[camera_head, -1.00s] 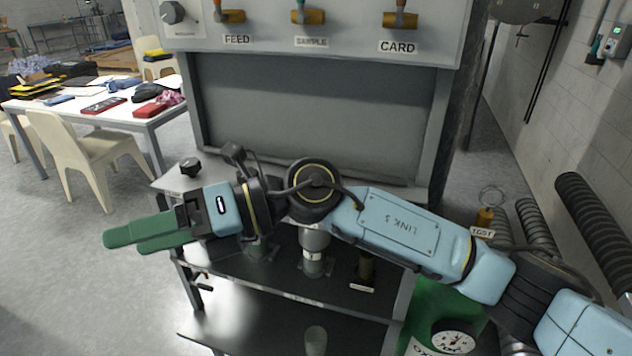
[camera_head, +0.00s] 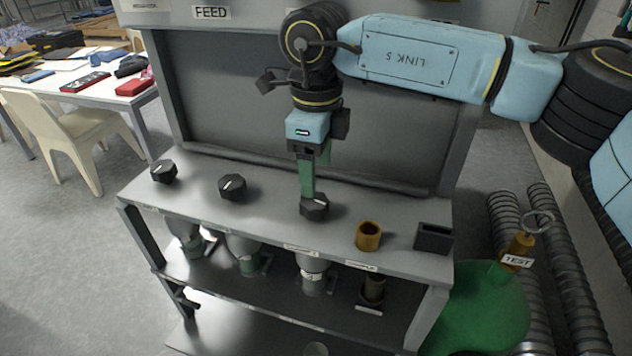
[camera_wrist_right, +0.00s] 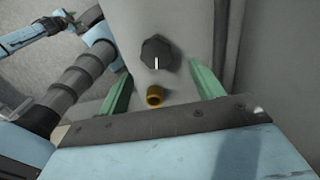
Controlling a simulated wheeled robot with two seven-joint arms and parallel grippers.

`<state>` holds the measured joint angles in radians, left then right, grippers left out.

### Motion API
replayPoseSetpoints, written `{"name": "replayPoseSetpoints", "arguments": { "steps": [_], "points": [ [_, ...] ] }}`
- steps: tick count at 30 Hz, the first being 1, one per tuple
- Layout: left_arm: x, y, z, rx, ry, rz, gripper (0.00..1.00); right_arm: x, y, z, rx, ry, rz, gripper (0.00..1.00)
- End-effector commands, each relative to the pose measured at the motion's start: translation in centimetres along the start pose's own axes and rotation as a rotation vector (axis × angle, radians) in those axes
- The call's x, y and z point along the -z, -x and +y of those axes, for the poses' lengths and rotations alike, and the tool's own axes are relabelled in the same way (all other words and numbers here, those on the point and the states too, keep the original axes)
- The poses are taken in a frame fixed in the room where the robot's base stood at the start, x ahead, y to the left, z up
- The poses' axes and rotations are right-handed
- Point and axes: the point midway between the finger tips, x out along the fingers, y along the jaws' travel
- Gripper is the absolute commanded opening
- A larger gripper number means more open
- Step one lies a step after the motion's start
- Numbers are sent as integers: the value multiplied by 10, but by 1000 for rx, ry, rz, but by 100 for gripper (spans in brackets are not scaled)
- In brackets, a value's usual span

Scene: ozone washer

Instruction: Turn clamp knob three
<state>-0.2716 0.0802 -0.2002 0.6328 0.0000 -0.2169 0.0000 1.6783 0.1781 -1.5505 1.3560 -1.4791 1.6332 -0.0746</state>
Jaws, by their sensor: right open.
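Three dark knobs with white marks stand in a row on the grey bench top. The third knob from the left (camera_head: 314,209) is under my right gripper (camera_head: 308,190), which points down with its green fingers. The near finger hides part of this knob. In the right wrist view a dark knob (camera_wrist_right: 156,52) shows in the gap between the two spread fingers (camera_wrist_right: 160,70), its white line running up and down the picture. The gripper is open and empty; whether a finger touches the knob I cannot tell.
The other knobs (camera_head: 164,171) (camera_head: 232,187) stand to the left. A brass ring (camera_head: 368,235) and a dark open box (camera_head: 434,237) stand to the right. A grey back panel (camera_head: 240,95) rises behind. A green cylinder (camera_head: 480,310) stands beside the bench.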

Motion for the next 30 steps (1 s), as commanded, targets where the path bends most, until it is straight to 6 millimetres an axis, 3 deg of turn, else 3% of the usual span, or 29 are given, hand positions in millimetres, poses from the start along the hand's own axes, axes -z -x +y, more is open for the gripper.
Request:
{"name": "replayPoseSetpoints", "arguments": {
  "steps": [3,8,14,19,23,30],
  "points": [
    [-30,3,5,-6,0,-47,36,1,-20,1,-5,1,2,66],
    [-48,6,8,-10,0,-75,36,0,-45,1,-5,1,0,66],
    [-39,6,6,-8,0,-60,36,0,-63,1,-4,1,-1,66],
    [-19,4,4,-4,0,-28,36,0,-65,1,-3,1,-1,66],
    [-17,4,3,-4,0,-25,36,0,-65,1,-3,1,-2,66],
    [-26,5,4,-6,0,-39,36,0,-65,1,-4,1,-2,35]
  ]
}}
